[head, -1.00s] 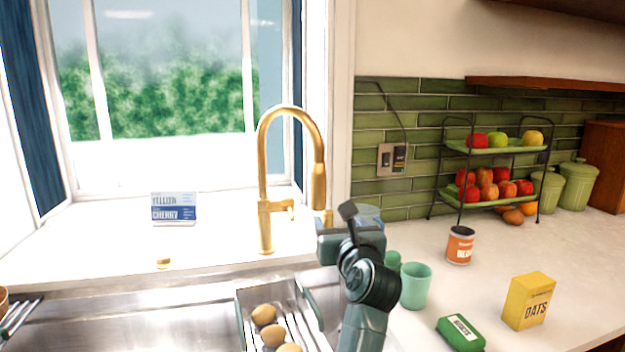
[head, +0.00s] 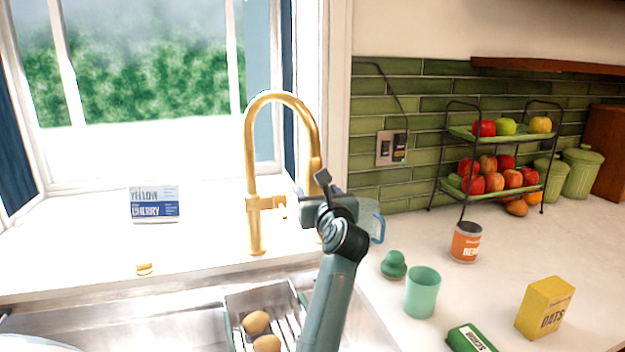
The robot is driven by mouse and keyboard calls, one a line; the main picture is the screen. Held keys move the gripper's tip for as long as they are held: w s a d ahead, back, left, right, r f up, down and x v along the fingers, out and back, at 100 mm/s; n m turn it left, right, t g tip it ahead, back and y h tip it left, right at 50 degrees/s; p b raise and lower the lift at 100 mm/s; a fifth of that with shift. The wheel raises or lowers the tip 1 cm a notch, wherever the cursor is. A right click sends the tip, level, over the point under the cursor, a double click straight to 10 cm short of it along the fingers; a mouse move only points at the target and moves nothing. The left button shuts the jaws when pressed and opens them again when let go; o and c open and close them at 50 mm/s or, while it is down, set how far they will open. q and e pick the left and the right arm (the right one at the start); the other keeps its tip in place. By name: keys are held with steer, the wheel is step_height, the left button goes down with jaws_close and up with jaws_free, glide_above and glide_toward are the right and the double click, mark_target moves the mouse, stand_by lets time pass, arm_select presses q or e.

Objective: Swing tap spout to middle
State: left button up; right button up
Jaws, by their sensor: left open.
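The gold tap (head: 251,165) stands upright on the ledge behind the sink. Its arched spout (head: 316,145) reaches to the right and points down, with the spray head over the sink's right side. My left gripper (head: 318,192) is open beside the lower end of the spray head and overlaps it in the picture. I cannot tell whether it touches the spout. The lowest tip of the spout is hidden behind the gripper. My right gripper is out of view.
The sink (head: 170,325) holds a rack with potatoes (head: 256,322). A blue clear jug (head: 376,222) stands close behind my left gripper. A green cup (head: 422,292), a can (head: 466,242) and an oats box (head: 545,307) stand on the right counter.

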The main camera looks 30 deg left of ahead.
arm_select(q)
steer(key=x, duration=0.6)
steer(key=shift+w+a+p, duration=0.15)
steer(key=shift+w+p, duration=0.05)
steer(key=shift+p, duration=0.15)
jaws_close()
